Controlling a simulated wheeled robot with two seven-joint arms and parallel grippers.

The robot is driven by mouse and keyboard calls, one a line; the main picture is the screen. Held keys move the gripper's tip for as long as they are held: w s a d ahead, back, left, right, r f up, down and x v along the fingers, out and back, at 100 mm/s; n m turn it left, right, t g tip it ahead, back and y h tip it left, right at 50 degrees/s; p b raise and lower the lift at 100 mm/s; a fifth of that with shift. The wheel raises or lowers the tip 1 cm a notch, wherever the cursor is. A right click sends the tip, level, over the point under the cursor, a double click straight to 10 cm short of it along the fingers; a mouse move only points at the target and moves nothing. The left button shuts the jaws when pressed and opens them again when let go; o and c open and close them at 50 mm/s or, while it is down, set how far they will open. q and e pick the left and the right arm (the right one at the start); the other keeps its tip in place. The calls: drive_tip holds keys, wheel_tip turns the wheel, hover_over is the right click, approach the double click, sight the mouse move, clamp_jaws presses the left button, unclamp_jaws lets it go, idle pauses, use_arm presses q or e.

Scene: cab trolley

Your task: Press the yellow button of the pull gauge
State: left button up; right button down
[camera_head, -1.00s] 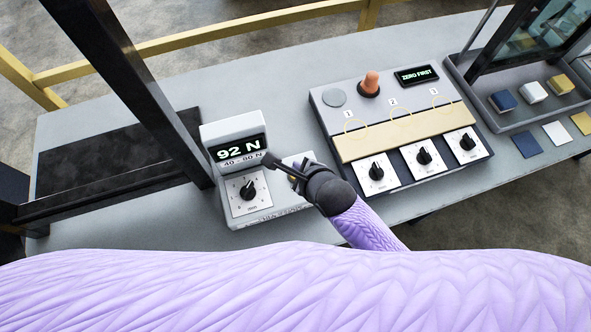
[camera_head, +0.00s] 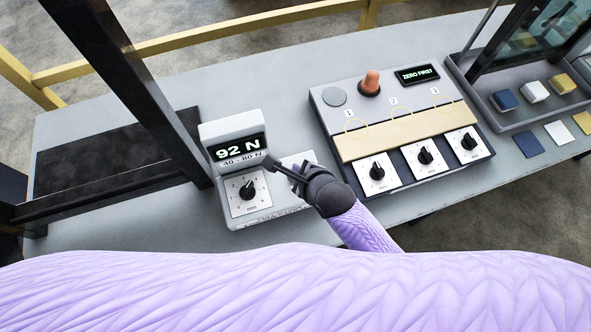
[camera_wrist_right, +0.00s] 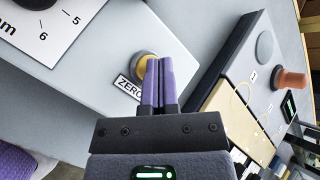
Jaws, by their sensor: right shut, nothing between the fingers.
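The pull gauge (camera_head: 232,128) stands on the grey bench. My left gripper is out of view.
A tray (camera_head: 525,115) holds coloured blocks. A dark post (camera_head: 130,80) rises left of the gauge.

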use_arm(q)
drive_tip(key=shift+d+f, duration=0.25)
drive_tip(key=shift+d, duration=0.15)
use_arm(e)
drive_tip(key=shift+f, duration=0.3)
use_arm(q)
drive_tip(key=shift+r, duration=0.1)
use_arm(e)
drive_tip(key=shift+r+p, duration=0.9)
drive_tip(key=shift+r, duration=0.05)
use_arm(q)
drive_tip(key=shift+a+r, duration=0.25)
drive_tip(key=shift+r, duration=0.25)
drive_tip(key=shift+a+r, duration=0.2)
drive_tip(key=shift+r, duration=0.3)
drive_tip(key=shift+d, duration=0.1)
use_arm(e)
wheel_tip(320, 180, up, 4)
drive_tip(key=p, duration=0.4)
drive_tip(key=shift+r, duration=0.1)
drive_tip(key=shift+r+p, duration=0.45)
drive_tip(key=shift+p, duration=0.3)
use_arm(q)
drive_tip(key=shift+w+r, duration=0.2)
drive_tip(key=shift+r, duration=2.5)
